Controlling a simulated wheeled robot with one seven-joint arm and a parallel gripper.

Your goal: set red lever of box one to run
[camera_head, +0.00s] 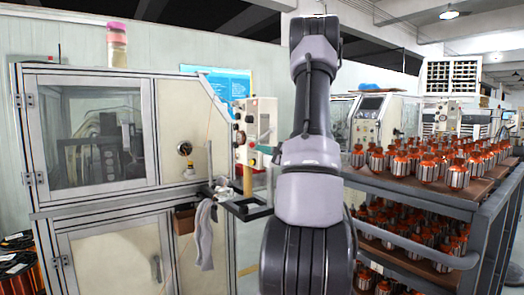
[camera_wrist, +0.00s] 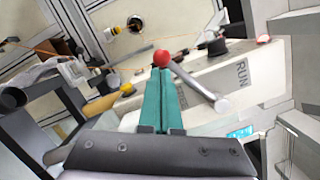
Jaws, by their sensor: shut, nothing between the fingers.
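The red lever (camera_wrist: 190,80) shows in the wrist view as a metal rod with a red ball at its upper-left end and a silver pivot at its lower-right end. It is mounted on a pale box (camera_wrist: 205,78), which bears the word RUN (camera_wrist: 242,72) to the right of the lever. My gripper (camera_wrist: 161,72) has its teal fingers shut together with nothing between them. Their tips are right at the red ball; I cannot tell whether they touch it.
A machine cabinet (camera_head: 140,85) with a window stands left. A cart (camera_head: 460,200) with several copper-wound armatures stands right. A grey cloth (camera_head: 204,232) hangs by the cabinet.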

